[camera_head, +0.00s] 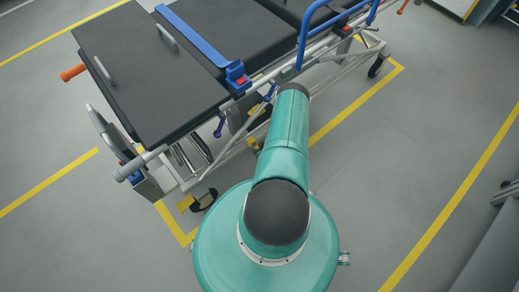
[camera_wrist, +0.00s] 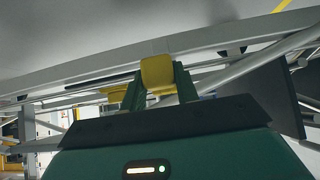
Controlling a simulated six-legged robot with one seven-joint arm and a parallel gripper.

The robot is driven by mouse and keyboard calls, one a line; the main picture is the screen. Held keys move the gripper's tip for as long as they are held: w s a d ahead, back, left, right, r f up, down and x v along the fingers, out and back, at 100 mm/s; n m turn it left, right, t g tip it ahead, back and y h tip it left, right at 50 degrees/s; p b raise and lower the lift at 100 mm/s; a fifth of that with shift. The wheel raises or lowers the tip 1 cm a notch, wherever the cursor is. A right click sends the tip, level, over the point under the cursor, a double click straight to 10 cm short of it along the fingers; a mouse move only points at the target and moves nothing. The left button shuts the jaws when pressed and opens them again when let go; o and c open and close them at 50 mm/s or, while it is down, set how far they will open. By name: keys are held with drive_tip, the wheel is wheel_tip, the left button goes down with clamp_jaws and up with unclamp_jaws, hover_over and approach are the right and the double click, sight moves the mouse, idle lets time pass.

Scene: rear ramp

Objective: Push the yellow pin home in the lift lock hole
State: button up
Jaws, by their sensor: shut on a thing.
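The yellow pin (camera_wrist: 157,72) shows in the wrist view as a rounded yellow block between the two green fingers of my gripper (camera_wrist: 159,88). My gripper is shut on it. The pin's head lies in front of a pale grey rail (camera_wrist: 100,67) of the trolley frame. Its shaft and the lift lock hole are hidden, so I cannot tell how deep it sits. In the head view my arm reaches up to the side of the stretcher trolley (camera_head: 160,85), and my gripper and the pin are hidden there.
A second yellow part (camera_wrist: 118,97) is behind the left finger. Tubes and a dark panel (camera_wrist: 270,87) crowd the right of the wrist view. The trolley has a blue side rail (camera_head: 305,35) and an orange handle (camera_head: 73,72). Grey floor (camera_head: 400,150) with yellow lines is clear at right.

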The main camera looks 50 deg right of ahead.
drive_tip(key=shift+w+d, duration=0.15)
drive_tip(key=shift+w, duration=0.45)
drive_tip(key=o, duration=1.1)
drive_tip(key=shift+c, duration=0.2)
drive_tip(key=shift+r, duration=0.1)
drive_tip(key=v, duration=1.3)
drive_tip(key=shift+s+r, duration=0.2)
drive_tip(key=shift+s, duration=0.05)
